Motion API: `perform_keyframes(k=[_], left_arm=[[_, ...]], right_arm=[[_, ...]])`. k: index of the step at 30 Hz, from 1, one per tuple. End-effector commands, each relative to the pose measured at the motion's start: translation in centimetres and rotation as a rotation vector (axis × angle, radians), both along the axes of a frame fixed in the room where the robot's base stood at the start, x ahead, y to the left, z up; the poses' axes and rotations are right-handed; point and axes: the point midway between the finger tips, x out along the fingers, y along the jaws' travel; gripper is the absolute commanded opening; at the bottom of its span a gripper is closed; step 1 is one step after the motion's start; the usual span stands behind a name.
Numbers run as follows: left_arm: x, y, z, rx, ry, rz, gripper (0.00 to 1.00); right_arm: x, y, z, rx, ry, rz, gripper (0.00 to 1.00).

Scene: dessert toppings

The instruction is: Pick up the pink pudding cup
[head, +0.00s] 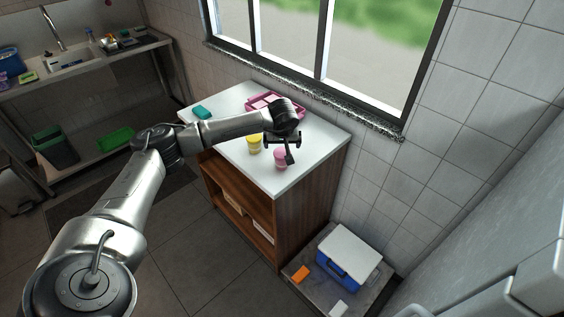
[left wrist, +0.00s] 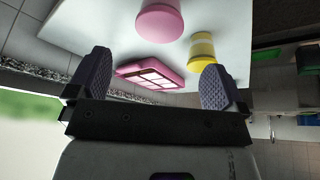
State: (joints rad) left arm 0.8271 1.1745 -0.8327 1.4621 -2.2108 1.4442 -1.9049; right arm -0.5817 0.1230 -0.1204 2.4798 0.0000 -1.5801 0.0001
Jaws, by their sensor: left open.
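The pink pudding cup (head: 280,160) stands upright on the white counter top near its front right part. In the left wrist view the pink pudding cup (left wrist: 159,20) shows at the top, cut by the frame edge, beyond the fingertips. My left gripper (head: 285,150) is open and empty, close to the pink cup at counter level. In the left wrist view its two dark ridged fingers (left wrist: 158,82) are spread wide with nothing between them touching. A yellow cup (head: 254,143) stands left of the pink one. My right gripper is not in view.
A pink compartment tray (head: 262,103) lies behind my left wrist near the window, and a teal item (head: 202,113) lies at the counter's left. A blue cooler box (head: 345,258) stands on the low platform at right. The counter's front left is clear.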

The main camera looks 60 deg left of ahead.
Motion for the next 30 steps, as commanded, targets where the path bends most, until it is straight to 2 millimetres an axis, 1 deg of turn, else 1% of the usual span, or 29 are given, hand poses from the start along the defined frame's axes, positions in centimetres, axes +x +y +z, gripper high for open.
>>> perform_keyframes(k=[1,6,10,17,25,30], left_arm=[[0.2,0.3,-1.1,-0.002,0.003,0.002,0.98],[0.8,1.1,-3.6,-0.003,0.000,0.001,0.98],[1.1,1.5,-4.8,-0.004,-0.001,0.000,0.98],[1.2,1.9,-5.8,-0.004,-0.001,0.000,0.98],[2.0,3.2,-8.9,-0.006,-0.002,0.001,0.98],[2.3,3.7,-10.0,-0.004,-0.002,-0.001,0.98]], right_arm=[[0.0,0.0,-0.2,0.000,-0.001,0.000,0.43],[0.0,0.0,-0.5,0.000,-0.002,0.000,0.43],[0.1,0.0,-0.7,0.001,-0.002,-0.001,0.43],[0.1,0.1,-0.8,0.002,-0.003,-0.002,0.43],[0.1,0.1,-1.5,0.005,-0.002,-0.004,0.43],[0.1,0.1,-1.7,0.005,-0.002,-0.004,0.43]])
